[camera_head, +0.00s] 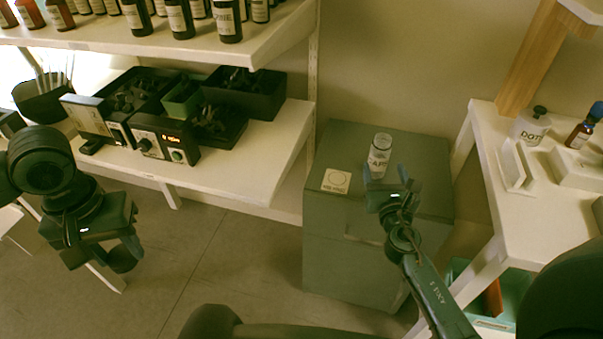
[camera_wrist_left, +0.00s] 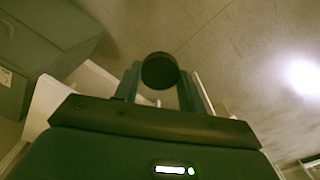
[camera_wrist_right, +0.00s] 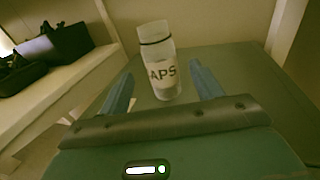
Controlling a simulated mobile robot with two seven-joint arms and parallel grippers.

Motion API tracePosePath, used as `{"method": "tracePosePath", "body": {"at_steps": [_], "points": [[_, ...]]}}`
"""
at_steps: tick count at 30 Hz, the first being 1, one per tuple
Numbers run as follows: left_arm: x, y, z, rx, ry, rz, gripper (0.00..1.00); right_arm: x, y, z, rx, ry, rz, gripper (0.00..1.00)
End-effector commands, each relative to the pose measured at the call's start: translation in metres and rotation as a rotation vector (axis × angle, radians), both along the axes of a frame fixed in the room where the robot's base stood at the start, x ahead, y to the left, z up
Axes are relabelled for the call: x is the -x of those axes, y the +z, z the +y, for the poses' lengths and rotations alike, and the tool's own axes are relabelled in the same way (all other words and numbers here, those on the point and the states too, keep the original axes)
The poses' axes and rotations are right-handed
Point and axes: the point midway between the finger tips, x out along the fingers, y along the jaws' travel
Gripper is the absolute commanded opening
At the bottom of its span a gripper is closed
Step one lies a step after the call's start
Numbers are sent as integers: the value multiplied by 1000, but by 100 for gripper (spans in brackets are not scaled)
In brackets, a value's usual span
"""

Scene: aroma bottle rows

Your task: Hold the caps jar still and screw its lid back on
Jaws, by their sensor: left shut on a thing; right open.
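The caps jar (camera_head: 379,156) is clear with a pale label and stands upright, without a lid on top, on the grey-green cabinet (camera_head: 325,215). In the right wrist view the jar (camera_wrist_right: 160,70) shows a dark ring near its neck. My right gripper (camera_head: 388,178) is open at the jar's near side; the jar shows between its fingers, and I cannot tell whether they touch it. My left gripper (camera_head: 128,250) is shut on a dark round lid (camera_wrist_left: 160,70), held over the floor well left of the cabinet.
A card with a circle (camera_head: 336,181) lies on the cabinet left of the jar. A white shelf (camera_head: 240,170) with trays and a control box stands left. A white table (camera_head: 530,220) with bottles stands right. Open floor lies between my left gripper and the cabinet.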

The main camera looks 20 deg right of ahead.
Motion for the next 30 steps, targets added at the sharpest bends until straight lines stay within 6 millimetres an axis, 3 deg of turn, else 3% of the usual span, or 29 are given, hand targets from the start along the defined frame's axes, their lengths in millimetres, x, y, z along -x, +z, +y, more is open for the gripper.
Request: {"method": "tracePosePath", "body": {"at_steps": [3, 9, 25, 30], "points": [[0, -1, 0, 0, 0, 0, 20, 24, -1, 7, 0, 1, 2, 65], [0, -3, 0, 0, 0, 0, 20, 47, -1, 14, 1, 0, 0, 65], [0, -3, 0, 0, 0, 0, 20, 53, 0, 16, -18, 2, -2, 65], [0, -3, 0, 0, 0, 0, 20, 68, -7, 30, -281, 26, -24, 65]]}}
